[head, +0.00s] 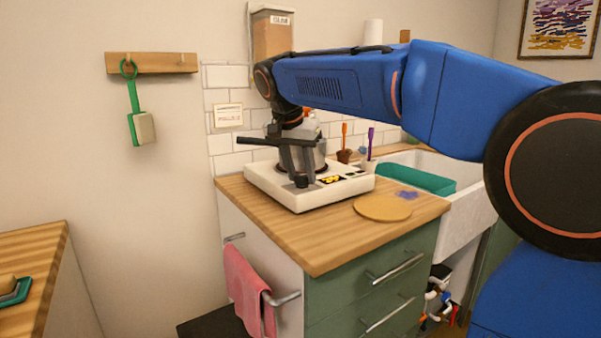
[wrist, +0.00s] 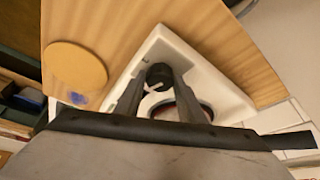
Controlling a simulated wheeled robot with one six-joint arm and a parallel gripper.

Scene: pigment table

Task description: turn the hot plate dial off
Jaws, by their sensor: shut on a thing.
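The white hot plate (head: 290,196) stands on the wooden counter, and its corner and front edge also show in the wrist view (wrist: 207,62). Its dial (wrist: 159,74) is a round black knob with a white mark beside it. My gripper (wrist: 160,88) points down at the hot plate's front, with its two fingers shut on the dial. In the head view my gripper (head: 301,180) hides the dial. A grey metal pot (head: 318,158) stands on the hot plate behind my gripper. In the wrist view a dark reddish ring (wrist: 205,108) shows behind the fingers.
A round wooden board (head: 382,208) lies right of the hot plate, with a purple powder patch (head: 407,194) near it. Brushes in small pots (head: 345,155) stand behind. A sink (head: 473,205) is at the right. A pink towel (head: 247,290) hangs at the counter's left side.

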